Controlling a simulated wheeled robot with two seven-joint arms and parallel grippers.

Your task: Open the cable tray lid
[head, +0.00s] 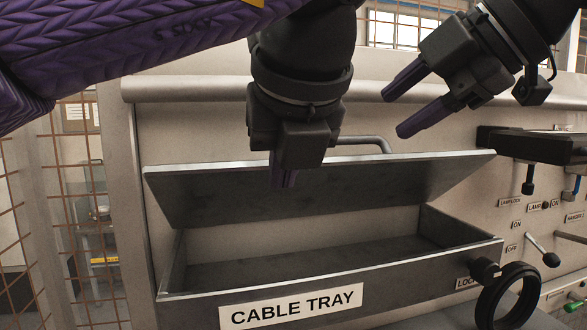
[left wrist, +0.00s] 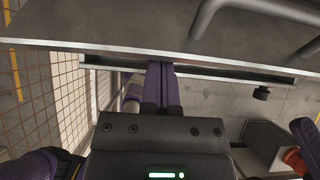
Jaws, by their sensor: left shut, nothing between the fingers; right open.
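The cable tray (head: 390,270) is a grey metal box with a "CABLE TRAY" label on its front. Its lid (head: 400,178) is raised at a slant, so the empty-looking inside shows. A bar handle (head: 365,140) sits on the lid's upper side. My left gripper (head: 285,178) is shut and empty, pointing down in front of the lid's left half; I cannot tell if it touches the lid. In the left wrist view its fingers (left wrist: 161,85) are together near the lid's edge (left wrist: 110,45). My right gripper (head: 405,112) is open and empty, above and right of the handle.
A round black ring (head: 510,295) with a lock knob stands at the tray's right front corner. Switches and levers (head: 540,248) fill the panel at the right. A wire mesh fence (head: 50,200) is at the left.

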